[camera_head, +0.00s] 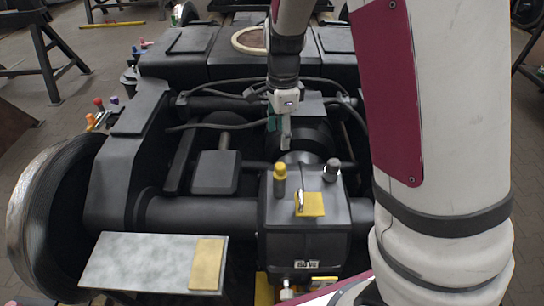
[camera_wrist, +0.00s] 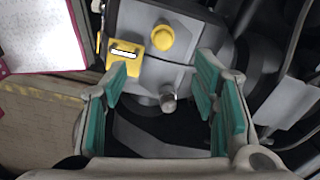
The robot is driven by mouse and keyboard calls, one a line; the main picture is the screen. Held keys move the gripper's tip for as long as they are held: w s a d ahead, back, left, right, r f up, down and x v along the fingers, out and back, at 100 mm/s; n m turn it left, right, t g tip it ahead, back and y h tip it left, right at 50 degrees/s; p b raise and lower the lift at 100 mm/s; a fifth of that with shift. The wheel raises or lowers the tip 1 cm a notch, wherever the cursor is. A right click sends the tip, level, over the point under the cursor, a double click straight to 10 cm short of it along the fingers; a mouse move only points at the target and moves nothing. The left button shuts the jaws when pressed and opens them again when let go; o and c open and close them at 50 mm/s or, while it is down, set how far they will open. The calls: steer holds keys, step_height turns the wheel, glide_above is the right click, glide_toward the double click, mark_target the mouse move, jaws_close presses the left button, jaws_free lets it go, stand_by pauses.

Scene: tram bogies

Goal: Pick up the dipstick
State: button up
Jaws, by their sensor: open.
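My gripper (camera_head: 283,138) is open and empty, above and just behind the black gearbox housing (camera_head: 300,228). In the wrist view my gripper's (camera_wrist: 162,78) teal-padded fingers stand wide apart. On the housing top are a yellow-capped post (camera_head: 279,180), a yellow plate (camera_head: 314,206) with a slim metal handle (camera_head: 300,200) standing at it, and a grey knob (camera_head: 332,170). I cannot tell for certain which is the dipstick; the slim handle looks most like one. In the wrist view the yellow cap (camera_wrist: 161,38) and yellow plate (camera_wrist: 133,66) lie beyond the fingertips. The grey knob (camera_wrist: 168,101) appears between the fingers.
The black bogie frame (camera_head: 125,190) and cables (camera_head: 215,126) surround the housing. A wheel (camera_head: 45,220) stands at left. A grey plate (camera_head: 140,262) with a tan sheet (camera_head: 207,264) lies at front left. My arm hides the right side.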

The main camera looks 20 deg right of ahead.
mark_target(280, 166)
steer(key=f, duration=0.3)
steer(key=f+b, duration=0.1)
steer(key=f, duration=0.2)
steer(key=f+b, duration=0.1)
steer(key=f, duration=0.2)
steer(key=shift+w, duration=0.25)
steer(key=shift+d+f+b, duration=0.2)
steer(key=shift+f+b, duration=0.95)
steer(key=shift+f, duration=1.45)
steer(key=shift+c, duration=0.6)
jaws_close()
